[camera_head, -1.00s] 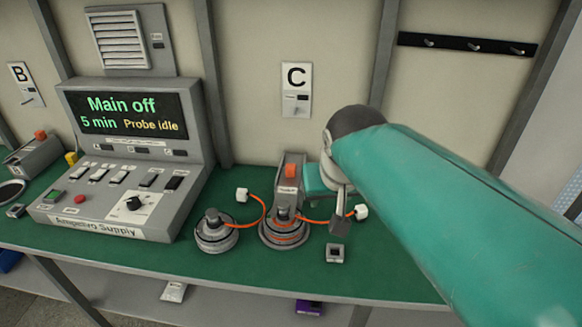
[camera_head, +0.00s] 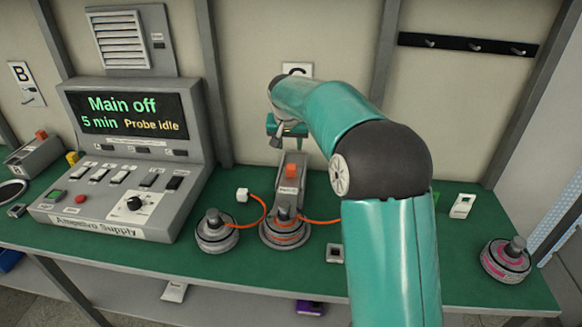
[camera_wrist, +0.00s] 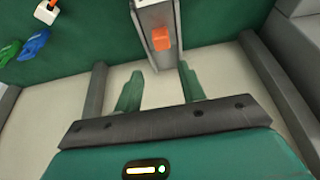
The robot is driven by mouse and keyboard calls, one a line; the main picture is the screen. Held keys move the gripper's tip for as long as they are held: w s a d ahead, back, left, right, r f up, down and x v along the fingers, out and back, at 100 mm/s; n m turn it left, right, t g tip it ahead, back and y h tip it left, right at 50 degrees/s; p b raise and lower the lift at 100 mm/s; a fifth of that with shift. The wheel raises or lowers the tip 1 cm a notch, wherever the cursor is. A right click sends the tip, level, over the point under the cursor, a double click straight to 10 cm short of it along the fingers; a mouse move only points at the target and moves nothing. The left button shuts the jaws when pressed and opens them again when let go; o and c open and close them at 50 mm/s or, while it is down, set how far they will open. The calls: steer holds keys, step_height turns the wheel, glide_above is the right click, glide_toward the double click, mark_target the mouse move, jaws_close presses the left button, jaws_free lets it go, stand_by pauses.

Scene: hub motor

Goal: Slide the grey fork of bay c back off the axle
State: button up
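The grey fork of bay c (camera_head: 288,188), with an orange block on it, stands behind a hub motor (camera_head: 284,232) at the bench's middle. The motor has an orange cable and a stub axle on top; whether the fork encloses the axle cannot be told. My gripper (camera_head: 285,130) is above and behind the fork in the head view, partly hidden by my arm. In the wrist view my gripper (camera_wrist: 160,88) is open, its two green fingers apart and empty. The grey fork body (camera_wrist: 158,18) and orange block (camera_wrist: 161,39) lie beyond the fingertips, apart from them.
A second hub motor (camera_head: 216,232) stands left of it, beside the supply console (camera_head: 120,170). A pink-banded motor (camera_head: 506,260) and a white device (camera_head: 462,206) are at right. A small grey box (camera_head: 335,253) lies in front. The wall is close behind.

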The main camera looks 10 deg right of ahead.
mark_target(291, 166)
steer(key=x, duration=1.5)
steer(key=shift+w+a+r, duration=0.1)
steer(key=shift+w+r, duration=0.05)
steer(key=shift+w, duration=0.05)
